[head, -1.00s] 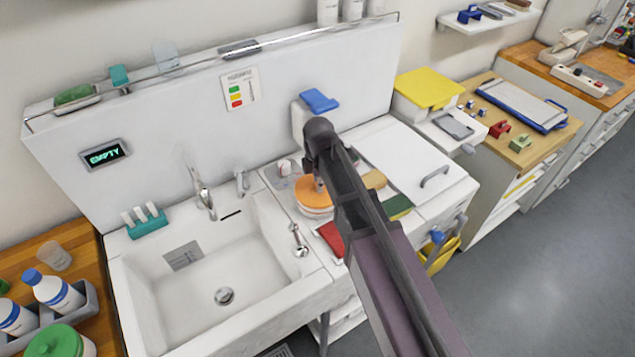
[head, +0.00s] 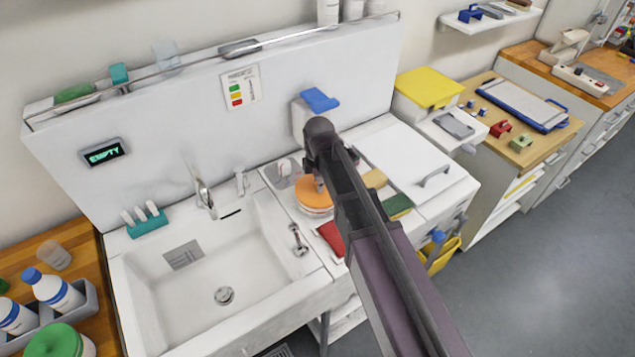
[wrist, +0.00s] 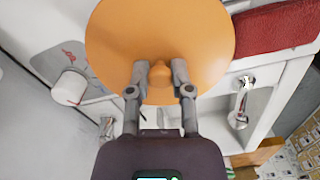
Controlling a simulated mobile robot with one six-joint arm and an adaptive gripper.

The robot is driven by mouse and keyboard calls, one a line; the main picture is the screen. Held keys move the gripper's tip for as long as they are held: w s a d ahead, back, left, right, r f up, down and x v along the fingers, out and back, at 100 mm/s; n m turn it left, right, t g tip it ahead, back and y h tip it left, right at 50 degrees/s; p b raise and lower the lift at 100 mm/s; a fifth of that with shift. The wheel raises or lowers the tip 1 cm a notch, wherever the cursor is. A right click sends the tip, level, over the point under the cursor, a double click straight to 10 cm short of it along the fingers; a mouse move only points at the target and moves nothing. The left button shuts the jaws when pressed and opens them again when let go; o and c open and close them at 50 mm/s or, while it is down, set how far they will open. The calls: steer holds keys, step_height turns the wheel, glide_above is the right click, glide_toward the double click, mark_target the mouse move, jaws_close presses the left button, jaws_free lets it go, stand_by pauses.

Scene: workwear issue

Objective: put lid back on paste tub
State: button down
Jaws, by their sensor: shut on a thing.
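The orange lid (head: 312,192) is round with a small knob on top. In the wrist view the lid (wrist: 160,30) fills the top middle, and my gripper (wrist: 160,74) is shut on its knob, one finger on each side. In the head view the lid sits over the pale paste tub (head: 316,212) on the counter right of the sink. Only a thin band of the tub's side shows below the lid. I cannot tell whether the lid touches the rim all round. My arm hides part of the lid's right side in the head view.
A green and tan sponge (head: 398,206) is on the right.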

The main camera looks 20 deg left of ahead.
stand_by(0.7)
steer(key=shift+c, duration=2.2)
jaws_free()
steer(key=o, duration=0.4)
steer(key=shift+o, duration=0.2)
steer(key=shift+r, duration=0.1)
steer(key=shift+r+p, duration=3.4)
steer(key=shift+p, duration=0.1)
jaws_close()
